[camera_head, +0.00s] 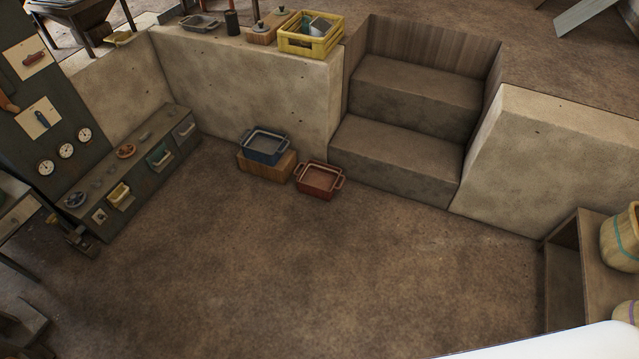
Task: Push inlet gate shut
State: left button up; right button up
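I cannot make out an inlet gate for certain in the head view. At the left, a dark upright panel (52,113) carries several round gauges (67,151) and two pale plates, one with a red handle (34,58) and one with a blue handle (41,118). A low dark bench (142,165) with small drawers and parts stands beside it along the wall. Neither of my grippers is in view.
A blue tray (264,145) on a wooden block and a red-brown tray (320,179) stand by the wall. Steps (396,156) rise at the back. A shelf (577,250) with woven pots stands at the right. The middle floor (300,270) is clear. A yellow crate (311,40) sits on the wall.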

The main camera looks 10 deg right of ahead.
aim_at(118, 38)
jog(key=i+j, duration=0.55)
jog(key=i, duration=0.3)
jog(key=z, duration=0.05)
